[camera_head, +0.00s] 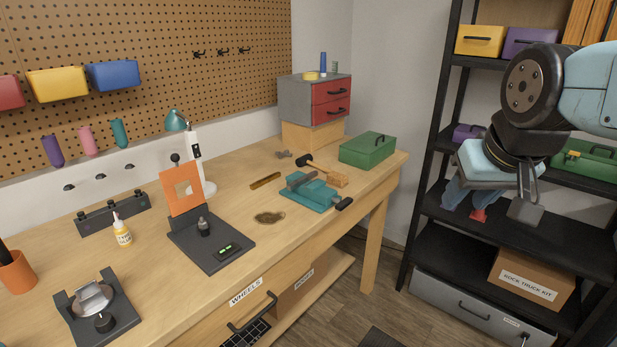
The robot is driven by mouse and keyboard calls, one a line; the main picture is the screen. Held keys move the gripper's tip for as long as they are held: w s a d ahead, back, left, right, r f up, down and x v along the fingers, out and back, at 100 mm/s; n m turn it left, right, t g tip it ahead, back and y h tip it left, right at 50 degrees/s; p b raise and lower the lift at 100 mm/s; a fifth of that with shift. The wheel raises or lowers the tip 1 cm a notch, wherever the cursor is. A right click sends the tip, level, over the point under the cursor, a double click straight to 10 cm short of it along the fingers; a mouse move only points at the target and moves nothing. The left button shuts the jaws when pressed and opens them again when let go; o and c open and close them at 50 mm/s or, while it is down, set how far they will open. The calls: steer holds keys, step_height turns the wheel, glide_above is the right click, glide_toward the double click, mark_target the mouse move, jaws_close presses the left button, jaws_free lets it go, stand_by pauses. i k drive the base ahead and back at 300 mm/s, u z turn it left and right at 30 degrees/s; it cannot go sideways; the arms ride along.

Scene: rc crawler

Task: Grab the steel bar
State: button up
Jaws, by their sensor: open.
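A grey metal bar-like piece (301,182) lies along the top of the teal vise (308,195) on the workbench. I cannot tell for sure whether it is the steel bar or the vise's own jaw. A short brass-coloured bar (265,181) lies flat on the bench just left of the vise. My gripper (490,205) hangs at the right, in front of the black shelf, with its fingers pointing down. It is open, well away to the right of the bench and vise. I see nothing held in it.
An orange-framed stand (212,240) and a white lamp (195,160) stand left. The black shelf (434,150) stands behind my arm.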

mark_target(293, 185)
steer(key=z, duration=0.05)
steer(key=i, duration=0.9)
steer(key=u, duration=0.1)
